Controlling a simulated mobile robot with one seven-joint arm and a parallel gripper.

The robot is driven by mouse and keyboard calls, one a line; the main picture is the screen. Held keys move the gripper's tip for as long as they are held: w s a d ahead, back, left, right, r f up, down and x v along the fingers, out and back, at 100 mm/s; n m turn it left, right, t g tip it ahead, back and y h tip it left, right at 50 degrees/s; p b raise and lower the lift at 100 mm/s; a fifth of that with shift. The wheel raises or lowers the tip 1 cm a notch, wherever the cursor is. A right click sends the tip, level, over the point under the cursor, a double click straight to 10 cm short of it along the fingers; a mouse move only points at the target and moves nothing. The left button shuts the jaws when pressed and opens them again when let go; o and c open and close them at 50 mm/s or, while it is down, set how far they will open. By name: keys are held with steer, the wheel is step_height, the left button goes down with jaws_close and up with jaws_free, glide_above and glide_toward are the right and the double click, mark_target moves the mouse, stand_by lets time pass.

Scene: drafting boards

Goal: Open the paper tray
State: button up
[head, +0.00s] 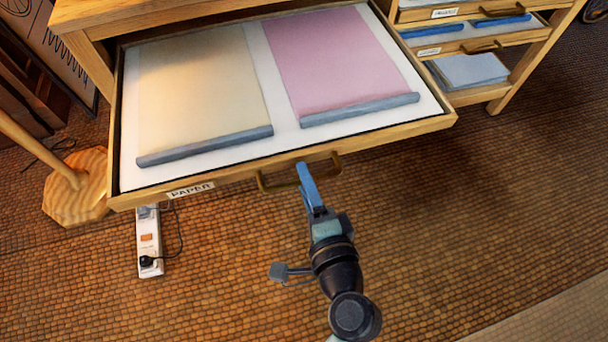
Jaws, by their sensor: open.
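The paper tray (290,136) is a wide, shallow wooden drawer with a white bottom and a "PAPER" label (191,190) on its front. It stands pulled out from the cabinet. Inside lie a cream sheet (200,90) and a pink sheet (335,60), each with a grey bar along its near edge. A brass handle (277,184) is on the tray's front. My gripper (305,172) is at the right part of this handle, with its blue fingers overlapping it in the picture. The fingers are open; whether they touch the handle I cannot tell.
Smaller open drawers with blue items (501,20) are at the upper right, above a stack of paper (467,70). A wooden stand base (76,187) and a power strip (150,242) are on the floor at left.

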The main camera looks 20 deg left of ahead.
steer(key=p+v, duration=0.2)
steer(key=v, duration=1)
steer(key=shift+w, duration=0.1)
